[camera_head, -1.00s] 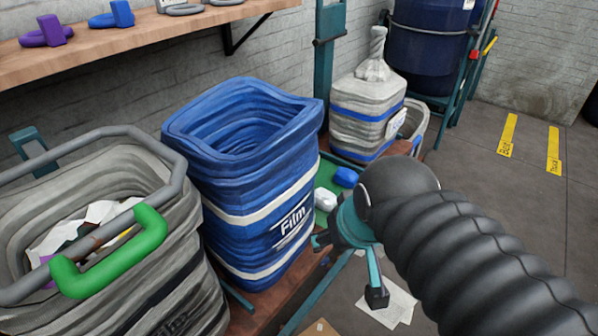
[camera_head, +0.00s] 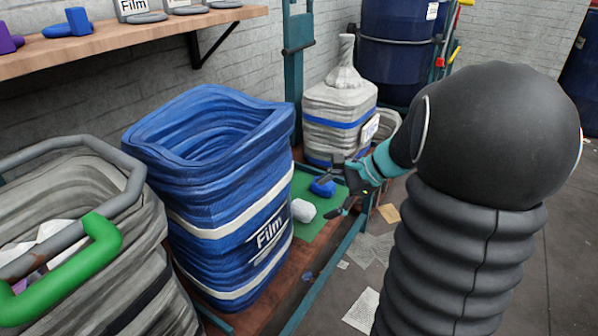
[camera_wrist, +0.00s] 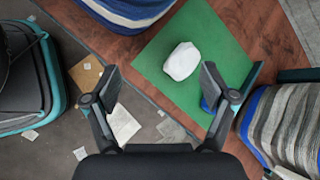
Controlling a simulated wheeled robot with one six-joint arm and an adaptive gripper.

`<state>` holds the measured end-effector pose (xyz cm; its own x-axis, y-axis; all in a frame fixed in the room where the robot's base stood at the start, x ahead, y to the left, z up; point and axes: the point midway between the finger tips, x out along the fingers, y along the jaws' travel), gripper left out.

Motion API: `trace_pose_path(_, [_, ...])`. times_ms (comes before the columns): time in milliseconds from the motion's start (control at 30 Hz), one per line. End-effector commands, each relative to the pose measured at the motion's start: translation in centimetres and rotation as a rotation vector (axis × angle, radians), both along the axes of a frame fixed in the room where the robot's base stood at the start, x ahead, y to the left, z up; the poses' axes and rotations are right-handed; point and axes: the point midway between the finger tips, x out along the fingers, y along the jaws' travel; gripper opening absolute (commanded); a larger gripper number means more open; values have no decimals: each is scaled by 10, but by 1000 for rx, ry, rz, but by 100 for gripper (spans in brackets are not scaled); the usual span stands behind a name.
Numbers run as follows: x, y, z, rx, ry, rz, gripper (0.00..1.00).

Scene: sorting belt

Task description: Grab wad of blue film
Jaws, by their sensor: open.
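The wad of blue film (camera_head: 323,187) lies on a green mat (camera_head: 321,230) beside a white wad (camera_head: 303,210). In the wrist view only a sliver of the blue wad (camera_wrist: 205,105) shows, mostly hidden behind my right finger. My gripper (camera_head: 338,190) is open and empty, above the mat's right side in the head view. In the wrist view the white wad (camera_wrist: 182,61) appears between the spread fingers (camera_wrist: 161,80), farther off. I see no contact between my gripper and the blue wad.
A large blue bin marked Film (camera_head: 180,190) stands left of the mat. A grey bin (camera_head: 110,255) with a green-gripped handle is at far left. A grey, blue-banded container (camera_head: 340,105) stands behind the mat. Papers (camera_head: 362,310) litter the floor.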

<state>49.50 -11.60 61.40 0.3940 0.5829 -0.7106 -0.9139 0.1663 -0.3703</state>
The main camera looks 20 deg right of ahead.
Motion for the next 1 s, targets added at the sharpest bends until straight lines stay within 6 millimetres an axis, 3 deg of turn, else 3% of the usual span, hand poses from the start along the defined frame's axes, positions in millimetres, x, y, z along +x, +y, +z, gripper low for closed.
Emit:
trace_pose_path(100, [26,-45,-25,178,41,-193,84])
trace_pose_path(300, [54,-115,-56,437,71,-456,84])
trace_pose_path(500, [64,-157,-74,581,75,-592,84])
trace_pose_path(667, [73,-159,-81,611,76,-617,84])
trace_pose_path(1000, [115,-125,-103,607,76,-614,84])
